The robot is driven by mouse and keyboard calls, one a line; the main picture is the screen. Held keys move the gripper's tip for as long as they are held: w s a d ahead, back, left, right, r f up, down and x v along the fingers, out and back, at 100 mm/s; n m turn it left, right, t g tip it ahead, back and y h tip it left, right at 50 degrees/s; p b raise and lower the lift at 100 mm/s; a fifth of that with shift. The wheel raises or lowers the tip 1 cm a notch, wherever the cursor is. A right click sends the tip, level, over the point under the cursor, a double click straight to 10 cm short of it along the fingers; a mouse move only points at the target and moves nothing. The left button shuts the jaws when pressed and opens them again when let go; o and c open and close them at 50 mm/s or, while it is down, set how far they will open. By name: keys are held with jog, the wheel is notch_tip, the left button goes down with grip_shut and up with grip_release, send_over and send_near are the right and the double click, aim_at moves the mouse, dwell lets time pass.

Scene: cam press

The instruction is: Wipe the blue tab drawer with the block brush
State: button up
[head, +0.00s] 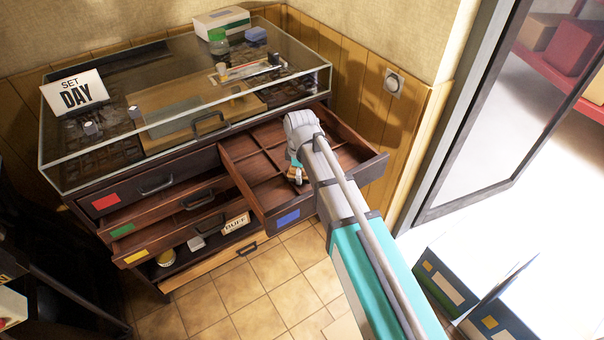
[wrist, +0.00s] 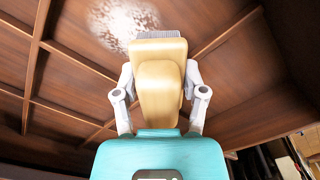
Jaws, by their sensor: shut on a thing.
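The blue tab drawer (head: 256,170) is pulled out at the right of the cabinet, with a blue tab (head: 288,217) on its front. Its wooden inside is split into compartments by thin dividers. My gripper (head: 297,172) is inside or just over the drawer, partly hidden behind my arm in the head view. In the wrist view, my gripper (wrist: 160,95) is shut on the tan block brush (wrist: 160,75), whose grey bristles (wrist: 158,34) point to the drawer floor. A whitish dusty patch (wrist: 118,22) lies on the floor by the bristles. I cannot tell whether the bristles touch it.
A glass case top (head: 190,100) covers the cabinet, with a "SET DAY" card (head: 76,92) on it. Drawers with red, green and yellow tabs are at the left. A glass door (head: 475,120) stands at the right, and binders (head: 445,285) are at lower right.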

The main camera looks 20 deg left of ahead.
jog(key=shift+f+b, duration=0.4)
dwell(0.4)
jog(key=shift+w+d, duration=0.1)
jog(key=shift+w, duration=0.05)
jog(key=shift+w+d+r, duration=0.1)
jog(key=shift+w+d, duration=1)
jog(key=shift+w, duration=0.2)
jog(key=shift+d, duration=0.1)
jog(key=shift+w+d, duration=1.15)
jog(key=shift+w, duration=0.25)
jog(key=shift+s+a, duration=0.1)
jog(key=shift+s, duration=0.1)
jog(key=shift+s+a, duration=1.15)
jog(key=shift+s, duration=0.1)
